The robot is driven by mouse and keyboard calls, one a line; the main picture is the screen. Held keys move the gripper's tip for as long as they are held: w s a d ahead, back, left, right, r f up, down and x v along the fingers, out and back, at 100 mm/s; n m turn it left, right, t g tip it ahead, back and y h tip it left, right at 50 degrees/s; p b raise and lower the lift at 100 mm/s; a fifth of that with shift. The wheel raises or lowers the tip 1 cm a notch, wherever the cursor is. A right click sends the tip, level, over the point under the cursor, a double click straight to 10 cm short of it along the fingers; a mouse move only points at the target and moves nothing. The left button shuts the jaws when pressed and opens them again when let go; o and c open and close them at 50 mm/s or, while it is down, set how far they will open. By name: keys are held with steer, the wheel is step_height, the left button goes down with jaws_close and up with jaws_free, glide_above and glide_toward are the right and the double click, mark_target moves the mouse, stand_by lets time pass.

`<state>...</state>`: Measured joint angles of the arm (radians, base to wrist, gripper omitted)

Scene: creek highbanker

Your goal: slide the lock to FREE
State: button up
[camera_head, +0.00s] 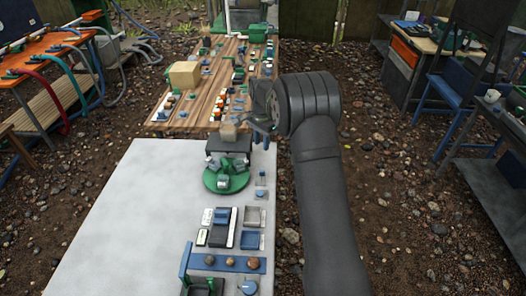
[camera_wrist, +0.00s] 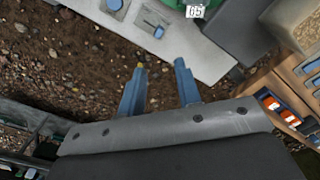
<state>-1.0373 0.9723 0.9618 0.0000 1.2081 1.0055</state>
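My gripper (camera_wrist: 161,70) shows two blue fingers standing apart with nothing between them. In the wrist view the fingertips are over dark gravel, just off the edge of the pale bench (camera_wrist: 207,40). In the head view my gripper (camera_head: 258,120) is beside the bench's far right end, partly hidden by my arm. I cannot read the word FREE anywhere. A small blue sliding piece (camera_head: 261,181) on a pale plate right of the green round base (camera_head: 226,177) may be the lock; a similar blue piece (camera_wrist: 154,25) shows in the wrist view, apart from the fingers.
A dark box with a tan block (camera_head: 228,131) stands close left of my gripper. A wooden table (camera_head: 187,122) with many small parts lies beyond. A blue bar with round knobs (camera_head: 231,263) is nearer on the bench. The bench's left side (camera_head: 130,220) is bare.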

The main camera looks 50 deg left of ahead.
mark_target(262, 171)
steer(key=shift+s+d+f+m, duration=0.1)
steer(key=shift+f+m, duration=1.45)
steer(key=shift+f, duration=0.8)
steer(key=shift+w+a+f+m, duration=0.1)
steer(key=shift+f+m, duration=1.5)
steer(key=shift+f, duration=0.7)
steer(key=shift+s+d+f+m, duration=0.1)
steer(key=shift+f+m, duration=1.45)
steer(key=shift+f, duration=0.8)
steer(key=shift+c, duration=0.4)
jaws_close()
